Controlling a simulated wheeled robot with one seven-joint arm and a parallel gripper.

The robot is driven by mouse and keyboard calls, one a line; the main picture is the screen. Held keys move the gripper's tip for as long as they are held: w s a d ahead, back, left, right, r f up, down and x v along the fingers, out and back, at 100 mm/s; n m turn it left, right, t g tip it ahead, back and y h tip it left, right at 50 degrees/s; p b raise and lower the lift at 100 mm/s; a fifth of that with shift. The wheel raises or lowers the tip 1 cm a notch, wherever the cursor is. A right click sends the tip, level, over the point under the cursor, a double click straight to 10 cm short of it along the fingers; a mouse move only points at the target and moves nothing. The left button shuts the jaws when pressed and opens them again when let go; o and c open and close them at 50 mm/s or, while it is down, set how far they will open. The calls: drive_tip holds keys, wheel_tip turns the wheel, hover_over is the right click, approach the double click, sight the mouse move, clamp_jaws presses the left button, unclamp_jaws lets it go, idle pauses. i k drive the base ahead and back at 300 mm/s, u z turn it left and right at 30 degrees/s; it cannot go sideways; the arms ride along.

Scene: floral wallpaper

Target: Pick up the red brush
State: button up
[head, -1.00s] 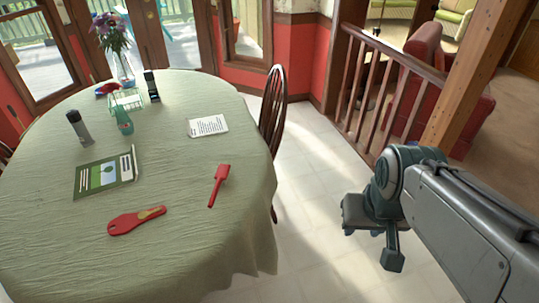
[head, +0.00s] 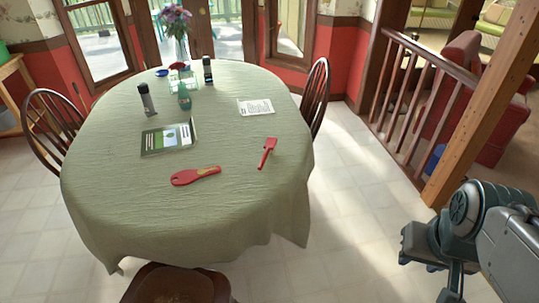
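Two red handled items lie on the green cloth of the round table (head: 110,205) in the head view. One is a flat red paddle shape with a tan patch (head: 196,176), near the front edge of the table. The other is a slim red tool with a narrow handle and a wider block end (head: 267,151), to its right. I cannot tell for certain which one is the brush. My gripper (head: 430,272) is at the lower right, over the floor and well away from the table. Its fingers are apart, with nothing seen between them.
Chairs stand at left (head: 50,130), right (head: 316,95) and front (head: 170,284). A wooden post (head: 482,105) and railing are at right. Tiled floor lies open between.

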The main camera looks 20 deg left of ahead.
sight(271, 145)
drive_tip(key=k, duration=0.35)
drive_tip(key=u, duration=0.9)
drive_tip(key=i, duration=1)
drive_tip(key=k, duration=1)
drive_tip(key=z, duration=1)
drive_tip(key=i, duration=0.85)
drive_tip(key=u, duration=2.4)
